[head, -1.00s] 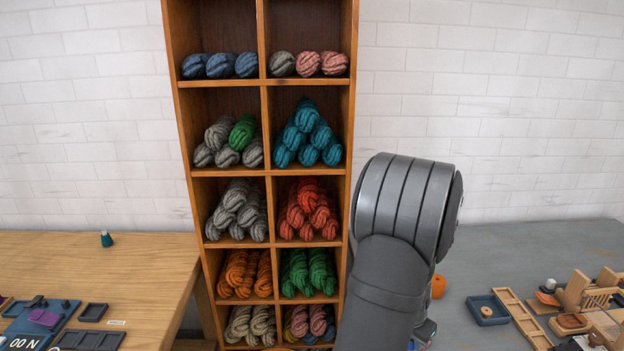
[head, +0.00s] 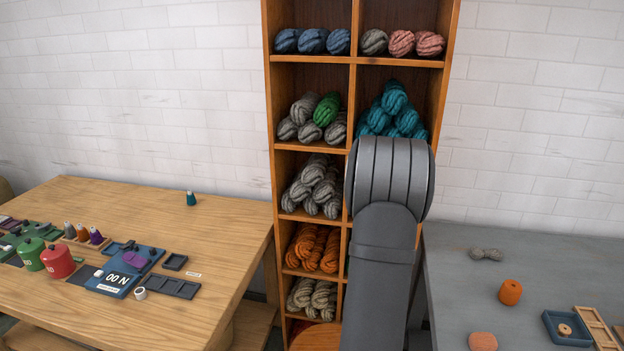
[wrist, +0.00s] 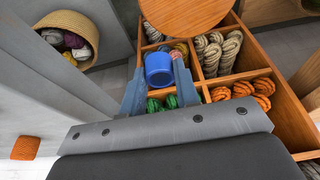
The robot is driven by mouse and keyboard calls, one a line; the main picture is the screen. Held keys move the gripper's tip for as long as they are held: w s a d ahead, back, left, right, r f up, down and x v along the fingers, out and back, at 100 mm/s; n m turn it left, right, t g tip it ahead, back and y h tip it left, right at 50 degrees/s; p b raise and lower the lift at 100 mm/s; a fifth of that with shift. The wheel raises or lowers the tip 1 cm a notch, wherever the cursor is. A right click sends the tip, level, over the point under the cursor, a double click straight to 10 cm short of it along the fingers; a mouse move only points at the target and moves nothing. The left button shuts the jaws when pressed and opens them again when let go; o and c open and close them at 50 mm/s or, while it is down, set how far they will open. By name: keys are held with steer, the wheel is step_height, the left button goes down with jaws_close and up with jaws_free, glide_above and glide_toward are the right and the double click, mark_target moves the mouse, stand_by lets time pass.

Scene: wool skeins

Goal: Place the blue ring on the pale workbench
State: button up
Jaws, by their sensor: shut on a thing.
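The blue ring (wrist: 159,72) shows in the wrist view as a short blue cylinder. My gripper (wrist: 159,78) is shut on it, one finger on either side. Behind the ring and fingers are the shelf's skeins. In the head view my gripper and the ring are hidden behind my arm. The pale workbench (head: 215,230) is the light wooden table on the left of the head view, apart from my arm.
The workbench's left part holds red and green pots, cones and a blue board (head: 125,272); its right part is mostly bare. The skein shelf (head: 268,150) stands behind my arm. A grey table (head: 455,300) is at right. A round orange top (wrist: 185,12) and a basket (wrist: 95,30) show in the wrist view.

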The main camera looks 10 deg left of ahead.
steer(key=w+a+r+n+y, duration=0.1)
steer(key=w+a+r+n, duration=0.15)
steer(key=a, duration=1.25)
steer(key=w+a+r+n, duration=0.1)
steer(key=w+a+r, duration=0.25)
steer(key=a, duration=1.15)
steer(key=s+a+r, duration=0.3)
steer(key=s+a, duration=0.1)
steer(key=a, duration=0.6)
steer(key=s+a+r, duration=0.3)
steer(key=s+a, duration=0.1)
steer(key=a, duration=0.6)
steer(key=n, duration=0.1)
glide_above(159, 300)
steer(key=f, duration=0.6)
steer(key=shift+s+d+f, duration=0.1)
steer(key=shift+s+d, duration=0.25)
steer(key=shift+d, duration=0.05)
steer(key=shift+s+a+f, duration=0.1)
steer(key=shift+a+f, duration=0.1)
steer(key=shift+f, duration=1.9)
steer(key=shift+f, duration=0.1)
